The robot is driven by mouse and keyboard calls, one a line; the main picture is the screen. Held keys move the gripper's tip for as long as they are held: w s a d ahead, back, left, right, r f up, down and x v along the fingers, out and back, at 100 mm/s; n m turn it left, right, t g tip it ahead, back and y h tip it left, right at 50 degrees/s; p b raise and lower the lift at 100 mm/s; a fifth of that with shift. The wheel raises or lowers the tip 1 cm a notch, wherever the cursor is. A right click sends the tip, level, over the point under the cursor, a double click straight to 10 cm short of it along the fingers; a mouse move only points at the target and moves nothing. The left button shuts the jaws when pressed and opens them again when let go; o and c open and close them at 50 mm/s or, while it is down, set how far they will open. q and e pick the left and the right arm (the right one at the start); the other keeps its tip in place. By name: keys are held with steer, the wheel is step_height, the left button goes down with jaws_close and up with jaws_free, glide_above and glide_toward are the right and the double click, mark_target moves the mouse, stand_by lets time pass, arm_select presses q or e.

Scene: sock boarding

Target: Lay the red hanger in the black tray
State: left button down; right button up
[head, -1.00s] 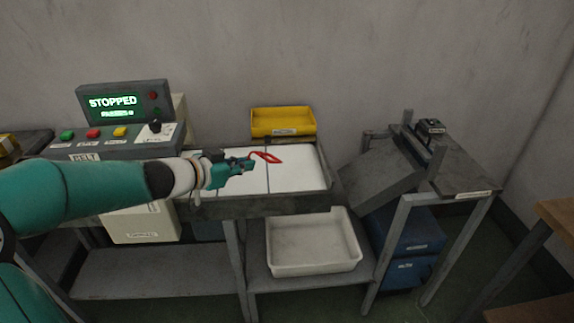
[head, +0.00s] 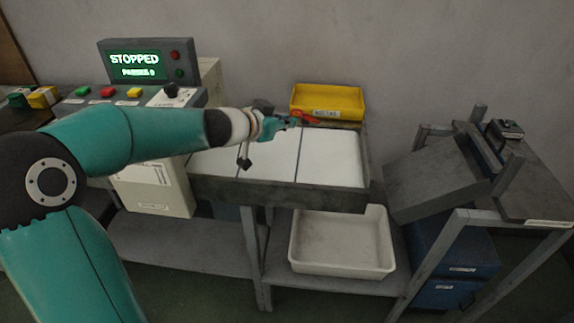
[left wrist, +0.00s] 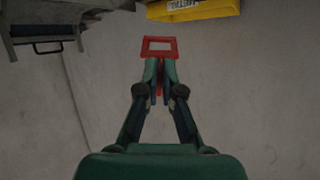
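The red hanger (head: 306,117) is in my left gripper (head: 284,121), in front of the yellow bin in the head view. In the left wrist view the red hanger (left wrist: 160,44) shows as a small frame beyond the fingertips of my left gripper (left wrist: 160,72), with a red strip between the fingers. The fingers are shut on it. The hanger is raised above the white surface. I cannot make out a black tray for certain; a small black object (head: 505,130) stands on the right bench. My right gripper is not in view.
The yellow bin (head: 327,101) stands behind the white surface (head: 332,158), which has a dark rim. A white tub (head: 342,240) is on the shelf below. A control box reading STOPPED (head: 148,62) stands left. A tilted grey plate (head: 437,178) is at right.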

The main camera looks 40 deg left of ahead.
arm_select(q)
step_height(320, 180, down, 6)
steer(key=shift+d+r+b, duration=0.1)
steer(key=shift+r+b, duration=0.1)
steer(key=shift+b, duration=0.8)
step_height(320, 180, down, 5)
steer(key=shift+r+b, duration=0.1)
steer(key=shift+b, duration=0.8)
steer(key=c, duration=1.3)
jaws_free()
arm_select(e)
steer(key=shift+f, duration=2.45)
arm_select(q)
steer(key=shift+s, duration=0.1)
